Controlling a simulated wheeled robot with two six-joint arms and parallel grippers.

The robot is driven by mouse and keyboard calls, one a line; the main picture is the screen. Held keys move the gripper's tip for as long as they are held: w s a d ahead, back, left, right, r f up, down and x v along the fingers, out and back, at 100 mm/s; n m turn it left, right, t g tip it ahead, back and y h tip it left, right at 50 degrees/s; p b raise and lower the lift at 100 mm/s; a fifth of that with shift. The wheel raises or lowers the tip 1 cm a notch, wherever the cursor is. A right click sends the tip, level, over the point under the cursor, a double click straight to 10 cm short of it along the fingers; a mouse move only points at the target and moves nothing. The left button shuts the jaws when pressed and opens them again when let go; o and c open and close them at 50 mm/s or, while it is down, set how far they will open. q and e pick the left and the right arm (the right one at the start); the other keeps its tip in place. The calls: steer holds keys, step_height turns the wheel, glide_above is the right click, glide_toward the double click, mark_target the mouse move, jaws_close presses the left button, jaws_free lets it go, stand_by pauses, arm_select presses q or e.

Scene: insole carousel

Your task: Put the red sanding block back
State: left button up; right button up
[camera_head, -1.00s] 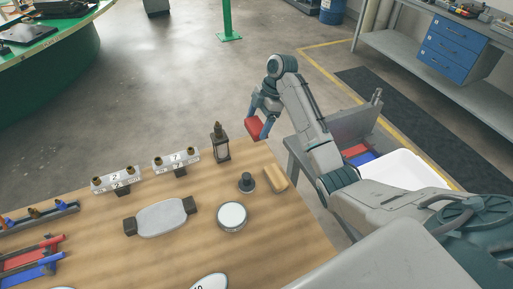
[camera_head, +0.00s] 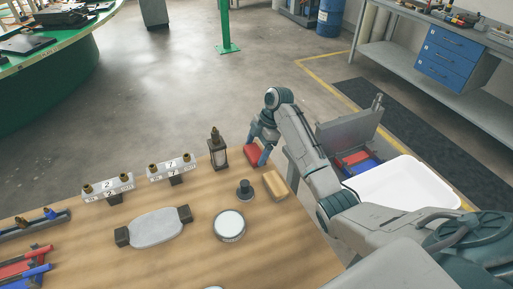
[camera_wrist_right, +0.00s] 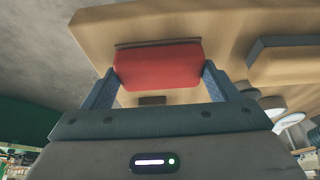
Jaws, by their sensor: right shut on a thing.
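The red sanding block (camera_head: 252,153) is held between the fingers of my right gripper (camera_head: 258,154) at the far right edge of the wooden table, just right of the dark lantern (camera_head: 218,150). In the right wrist view the red block (camera_wrist_right: 158,66) sits between the two blue-grey fingers, with the tabletop (camera_wrist_right: 200,22) behind it. I cannot tell whether the block touches the table. My left gripper is not in view.
A tan block (camera_head: 275,186) and a dark knob (camera_head: 244,190) stand close by on the table. A round white-topped tin (camera_head: 229,225) and a grey oval piece (camera_head: 157,227) lie nearer. A white bin (camera_head: 405,186) stands right of the table.

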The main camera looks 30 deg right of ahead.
mark_target(256, 150)
steer(key=o, duration=0.8)
steer(key=shift+f+b, duration=0.35)
steer(key=shift+b, duration=0.2)
steer(key=b+v, duration=0.1)
steer(key=v, duration=0.3)
steer(key=shift+w+d+r, duration=0.1)
steer(key=shift+w+d, duration=0.05)
steer(key=shift+d, duration=0.05)
steer(key=p+v, duration=0.5)
steer(key=v, duration=0.1)
steer(key=shift+d+r, duration=0.2)
steer(key=shift+r, duration=0.15)
